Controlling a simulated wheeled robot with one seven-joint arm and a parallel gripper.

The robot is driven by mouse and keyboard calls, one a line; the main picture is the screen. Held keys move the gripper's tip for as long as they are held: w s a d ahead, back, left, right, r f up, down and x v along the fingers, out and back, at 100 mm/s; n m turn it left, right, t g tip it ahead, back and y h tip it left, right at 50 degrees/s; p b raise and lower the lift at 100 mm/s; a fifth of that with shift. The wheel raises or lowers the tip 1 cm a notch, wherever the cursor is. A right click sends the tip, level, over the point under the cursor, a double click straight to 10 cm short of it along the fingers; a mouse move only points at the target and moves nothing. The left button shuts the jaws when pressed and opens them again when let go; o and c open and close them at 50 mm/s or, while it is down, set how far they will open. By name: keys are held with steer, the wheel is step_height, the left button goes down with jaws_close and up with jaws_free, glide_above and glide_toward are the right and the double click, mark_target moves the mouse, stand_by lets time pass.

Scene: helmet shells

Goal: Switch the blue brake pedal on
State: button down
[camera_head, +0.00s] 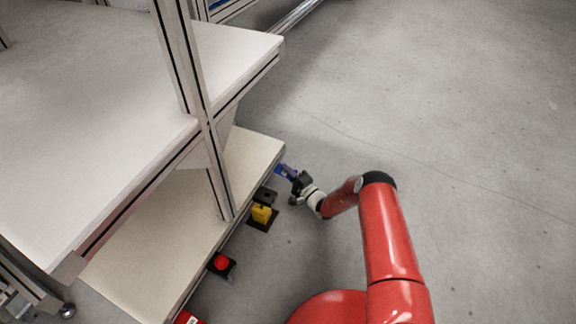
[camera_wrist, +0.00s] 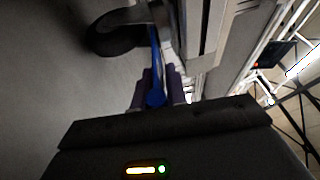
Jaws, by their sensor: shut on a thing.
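The blue brake pedal (camera_head: 284,170) shows in the head view as a small blue piece beside the corner of the lower shelf, near the floor. In the wrist view the pedal (camera_wrist: 155,58) is a narrow blue strip beside a dark caster wheel (camera_wrist: 112,38). My gripper (camera_head: 293,176) is at the pedal, low over the floor. In the wrist view its two dark fingers (camera_wrist: 157,88) stand on either side of the blue strip and are shut on it. The pedal's far end is partly hidden by the caster bracket and the fingers; its on or off position cannot be told.
The lower shelf (camera_head: 165,245) and the white tabletop (camera_head: 80,110) of the workbench lie left of my arm. A yellow pedal-like piece (camera_head: 262,213) on a black base and a red button (camera_head: 221,262) sit along the shelf's edge. The grey floor (camera_head: 430,110) to the right is clear.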

steer(key=c, duration=1.4)
jaws_free()
